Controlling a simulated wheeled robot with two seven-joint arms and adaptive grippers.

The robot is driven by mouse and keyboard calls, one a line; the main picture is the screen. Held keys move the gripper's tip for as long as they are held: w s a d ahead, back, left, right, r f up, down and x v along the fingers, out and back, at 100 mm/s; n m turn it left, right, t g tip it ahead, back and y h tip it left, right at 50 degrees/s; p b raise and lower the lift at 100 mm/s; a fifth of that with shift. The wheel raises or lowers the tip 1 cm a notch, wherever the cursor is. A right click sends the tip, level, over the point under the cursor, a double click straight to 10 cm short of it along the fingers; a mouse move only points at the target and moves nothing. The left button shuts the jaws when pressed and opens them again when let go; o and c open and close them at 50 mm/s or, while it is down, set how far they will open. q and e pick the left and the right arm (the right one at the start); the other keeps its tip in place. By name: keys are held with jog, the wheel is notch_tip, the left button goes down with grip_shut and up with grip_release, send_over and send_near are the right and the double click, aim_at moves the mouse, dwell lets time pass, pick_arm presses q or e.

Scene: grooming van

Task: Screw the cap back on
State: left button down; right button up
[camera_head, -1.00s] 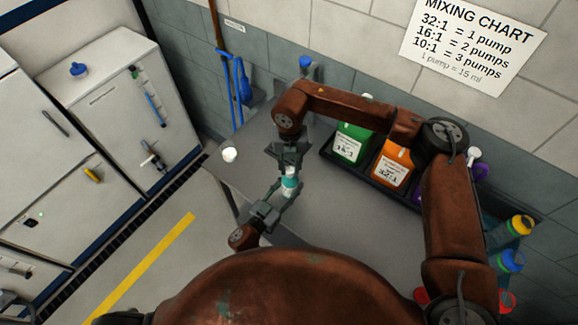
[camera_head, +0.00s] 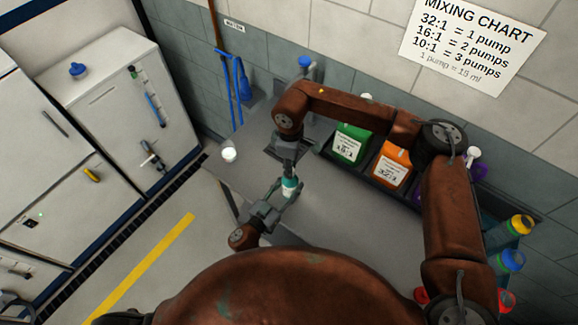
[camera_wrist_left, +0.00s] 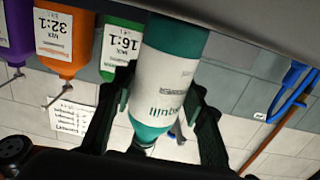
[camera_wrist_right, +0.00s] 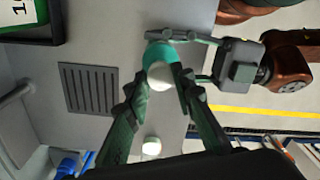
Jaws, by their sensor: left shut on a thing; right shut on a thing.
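A teal bottle (camera_head: 289,188) with a white label stands upright on the grey counter. My left gripper (camera_head: 282,196) is shut around its body from the side. The left wrist view shows the bottle (camera_wrist_left: 168,80) upside down between the fingers. My right gripper (camera_head: 289,172) points down over the bottle's top. In the right wrist view its fingers are shut on the white cap (camera_wrist_right: 155,82), which sits over the teal bottle (camera_wrist_right: 157,52). Whether the cap's thread is engaged is hidden.
A small white cup-like thing (camera_head: 229,155) stands at the counter's left edge. A dark grille (camera_wrist_right: 88,89) lies in the counter. Green (camera_head: 349,144) and orange (camera_head: 391,165) jugs stand in a black tray at the back. The front counter is mostly clear.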

jog(key=shift+w+d, duration=0.1)
jog(key=shift+w, duration=0.1)
jog(key=o, duration=0.7)
jog(key=shift+s, duration=0.1)
jog(key=shift+r, duration=2.3)
jog(key=shift+c, duration=0.7)
